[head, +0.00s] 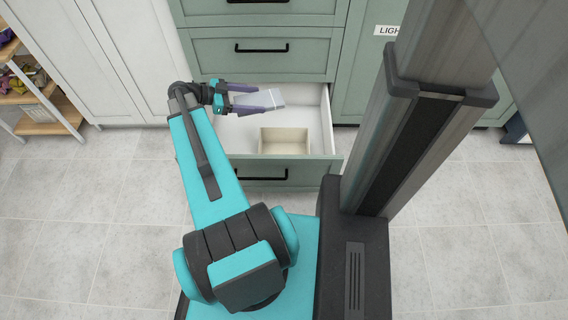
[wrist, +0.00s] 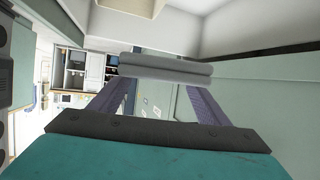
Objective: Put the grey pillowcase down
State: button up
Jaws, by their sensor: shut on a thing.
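The grey pillowcase (head: 258,99) is a flat folded bundle between the fingers of my gripper (head: 268,99) in the head view. It is held above the open drawer (head: 312,117). In the wrist view the pillowcase (wrist: 165,68) is a folded grey roll across the two purple fingertips of my gripper (wrist: 160,85). My gripper is shut on it. The gap between the pillowcase and the drawer floor cannot be judged exactly.
A beige open box (head: 285,136) stands inside the drawer at the front. The drawer's right side looks bare. Closed green drawers (head: 262,50) rise behind it. A wooden shelf (head: 45,118) with cloths stands at the far left. Tiled floor (head: 80,230) is clear.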

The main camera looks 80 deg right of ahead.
jog(key=s+a+f+m+y+b, duration=0.1)
jog(key=s+f+m+y+b, duration=0.2)
jog(key=s, duration=0.6)
jog(key=shift+s+a+f+g+y, duration=0.15)
jog(key=shift+s+f+g+y, duration=0.05)
jog(key=shift+f+g+y, duration=0.25)
jog(key=shift+f+b, duration=1)
jog(key=shift+f, duration=1.5)
jog(key=shift+f+b, duration=0.95)
jog(key=shift+f, duration=1.55)
jog(key=shift+f+b, duration=0.6)
jog(key=shift+f, duration=0.05)
